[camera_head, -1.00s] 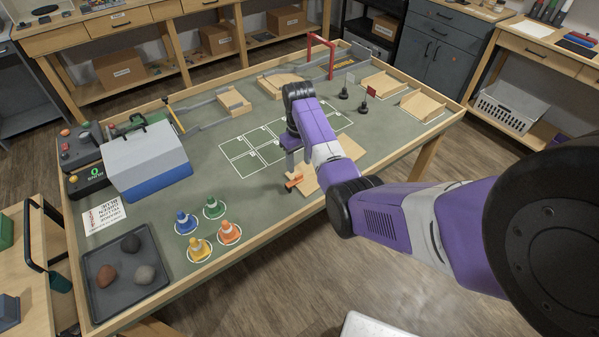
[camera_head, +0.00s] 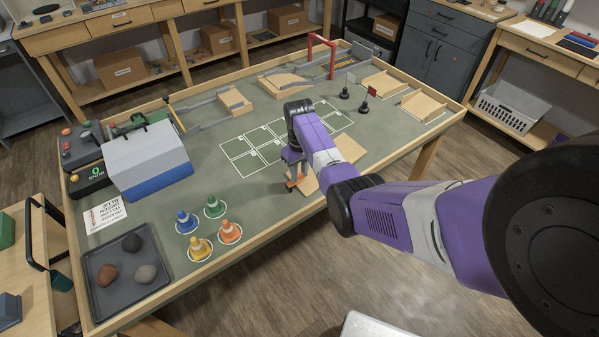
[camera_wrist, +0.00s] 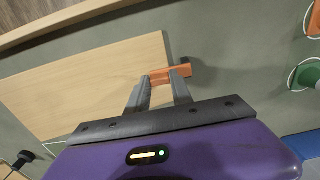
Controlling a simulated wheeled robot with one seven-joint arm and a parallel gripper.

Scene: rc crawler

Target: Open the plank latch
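The plank (camera_wrist: 100,85) is a pale wooden board lying on the green table top, also visible in the head view (camera_head: 349,148), partly behind my arm. The orange latch (camera_wrist: 170,74) is a small bar at the plank's edge. In the head view the latch (camera_head: 298,182) is partly hidden by my fingers. My gripper (camera_wrist: 162,80) points down at the latch, with its two grey fingers apart. The fingertips overlap the latch in the wrist view; I cannot tell whether they touch it. My gripper (camera_head: 294,168) is low over the plank's left end in the head view.
Several coloured cones (camera_head: 229,231) stand left of my gripper. A grey-and-blue box (camera_head: 148,160) and a tray with rocks (camera_head: 125,272) are farther left. Small flag stands (camera_head: 364,103) and wooden ramps (camera_head: 423,106) are behind and right.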

